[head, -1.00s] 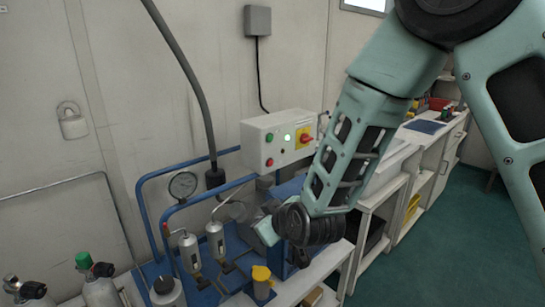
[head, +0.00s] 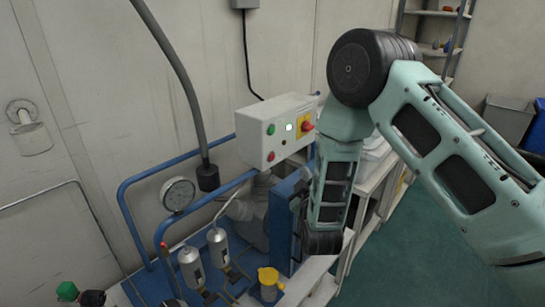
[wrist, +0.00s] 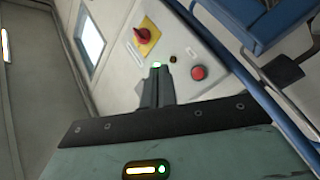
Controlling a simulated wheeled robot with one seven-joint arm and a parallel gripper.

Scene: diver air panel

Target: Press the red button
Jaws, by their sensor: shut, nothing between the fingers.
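The red button (head: 271,156) is a small round cap at the lower left of the white control box's front. It also shows in the wrist view (wrist: 199,72), uncovered. My gripper (wrist: 158,72) is shut and empty in the wrist view. Its fingertips point toward the box face, left of the red button, and overlap the lit green spot in the picture. I cannot tell the gap between the tips and the box. In the head view I cannot make out the gripper's fingers near my arm.
The control box (head: 262,152) also has a green button (head: 271,129), a bright indicator (head: 289,127) and a red knob on a yellow plate (head: 307,126). Blue pipe rails, a round gauge (head: 178,194) and metal cylinders stand in front and left.

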